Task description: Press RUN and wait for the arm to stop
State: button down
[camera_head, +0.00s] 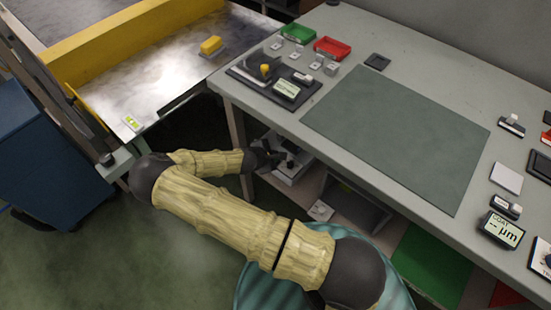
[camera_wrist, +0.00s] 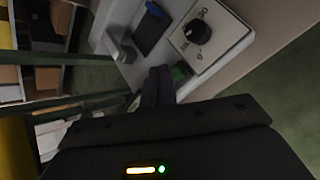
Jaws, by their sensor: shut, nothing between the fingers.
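My gripper (camera_head: 272,156) reaches in under the front edge of the grey bench, to a small pale control box (camera_head: 293,172) below the bench top. In the wrist view my gripper (camera_wrist: 160,74) is shut and empty. Its dark fingertips are right beside a green button (camera_wrist: 181,72) on the box, partly covering it. I cannot tell whether they touch it. No RUN lettering is readable. Close by is a white plate with a black rotary knob (camera_wrist: 197,32), plus a dark blue rectangle (camera_wrist: 152,30) and a grey block (camera_wrist: 121,48).
The bench top (camera_head: 455,125) overhangs the box. On it are a grey-green mat (camera_head: 395,130), green (camera_head: 299,33) and red (camera_head: 332,47) trays and small instruments. A metal table (camera_head: 160,80) with yellow rails stands left. A blue cabinet (camera_head: 45,150) is far left.

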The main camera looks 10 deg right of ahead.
jog(key=shift+f, duration=0.15)
dwell(0.7)
jog(key=shift+f, duration=0.25)
